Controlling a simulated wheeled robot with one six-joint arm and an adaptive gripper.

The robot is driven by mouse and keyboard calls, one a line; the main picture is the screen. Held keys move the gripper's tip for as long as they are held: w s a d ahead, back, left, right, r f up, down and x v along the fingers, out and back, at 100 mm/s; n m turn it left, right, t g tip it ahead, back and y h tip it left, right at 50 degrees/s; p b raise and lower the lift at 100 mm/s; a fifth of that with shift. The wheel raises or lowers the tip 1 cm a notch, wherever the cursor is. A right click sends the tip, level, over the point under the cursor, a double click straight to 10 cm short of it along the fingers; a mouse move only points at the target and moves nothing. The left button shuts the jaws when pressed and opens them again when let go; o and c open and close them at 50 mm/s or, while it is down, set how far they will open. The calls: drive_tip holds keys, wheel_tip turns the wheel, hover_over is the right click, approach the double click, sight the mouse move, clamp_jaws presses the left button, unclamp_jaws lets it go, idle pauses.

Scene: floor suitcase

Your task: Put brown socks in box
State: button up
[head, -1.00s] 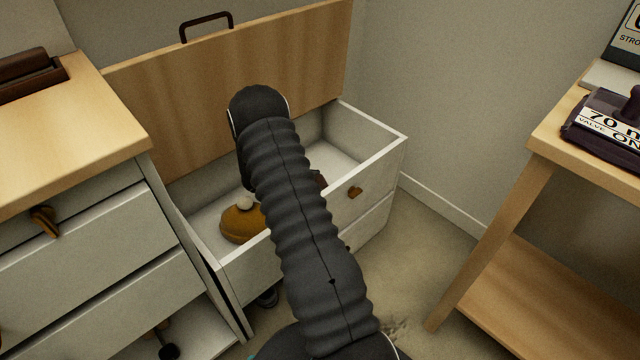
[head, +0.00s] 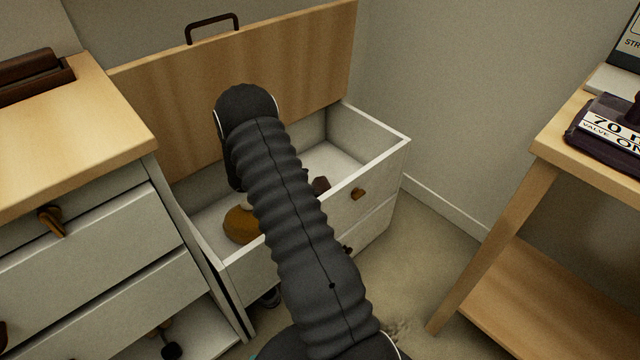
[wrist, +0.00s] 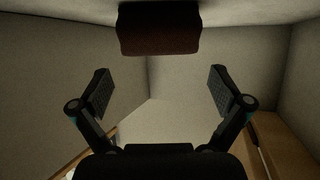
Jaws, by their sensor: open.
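A dark brown bundle, which looks like the brown socks (head: 320,186), lies inside an open white box (head: 378,140) with a raised wooden lid (head: 300,60). My arm partly covers the bundle in the head view. In the wrist view a dark reddish-brown block-like thing (wrist: 158,30), probably the same socks, shows at the top centre, beyond my fingertips. My gripper (wrist: 160,90) is open and empty, its fingers apart from that thing. In the head view my arm hides the gripper, which is over or in the box.
An orange-brown rounded thing (head: 240,226) lies in the box's left part. A drawer cabinet with a wooden top (head: 90,130) stands close on the left. A wooden table (head: 548,142) stands on the right. Floor (head: 430,225) is clear between box and table.

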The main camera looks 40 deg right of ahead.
drive_tip(key=shift+v, duration=1.25)
idle(0.4)
